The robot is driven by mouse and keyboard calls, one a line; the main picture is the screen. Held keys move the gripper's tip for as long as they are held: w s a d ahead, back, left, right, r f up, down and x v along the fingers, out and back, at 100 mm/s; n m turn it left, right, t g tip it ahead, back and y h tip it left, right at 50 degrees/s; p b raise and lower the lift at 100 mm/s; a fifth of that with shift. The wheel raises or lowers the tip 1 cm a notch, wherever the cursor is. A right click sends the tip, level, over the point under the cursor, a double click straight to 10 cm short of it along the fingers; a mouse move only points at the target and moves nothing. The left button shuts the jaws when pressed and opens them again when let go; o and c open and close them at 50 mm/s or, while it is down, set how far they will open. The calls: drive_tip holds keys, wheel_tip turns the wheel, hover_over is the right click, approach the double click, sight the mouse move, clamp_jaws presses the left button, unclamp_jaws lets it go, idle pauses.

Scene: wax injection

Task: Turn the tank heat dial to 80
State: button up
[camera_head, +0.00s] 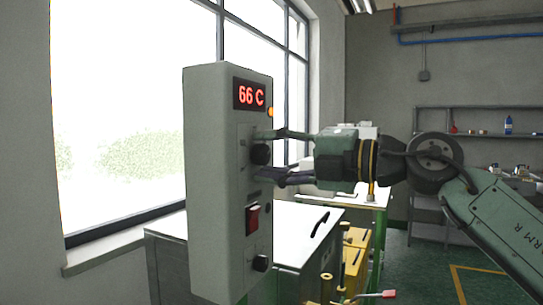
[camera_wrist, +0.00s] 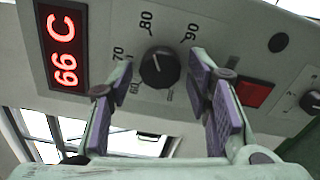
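The tank heat dial (camera_wrist: 160,67) is a round black knob on the grey control panel (camera_head: 215,190). Marks 60, 70, 80 and 90 surround it in the wrist view; its white pointer line is too small to read surely. The dial (camera_head: 261,154) also shows in the head view. The red display (camera_head: 250,95) reads 66 C, seen sideways in the wrist view (camera_wrist: 62,50). My gripper (camera_wrist: 161,72) is open, its purple-padded fingers on either side of the dial, with visible gaps to it. Whether the tips reach past the dial's face is unclear.
Below the dial are a red switch (camera_head: 252,219) and a second black knob (camera_head: 260,263). An orange lamp (camera_head: 271,112) sits by the display. A white-topped bench (camera_head: 300,225) stands behind the panel, and a window (camera_head: 130,100) is at the left.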

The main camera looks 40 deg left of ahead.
drive_tip(key=shift+o, duration=0.2)
drive_tip(key=v, duration=1.2)
idle(0.4)
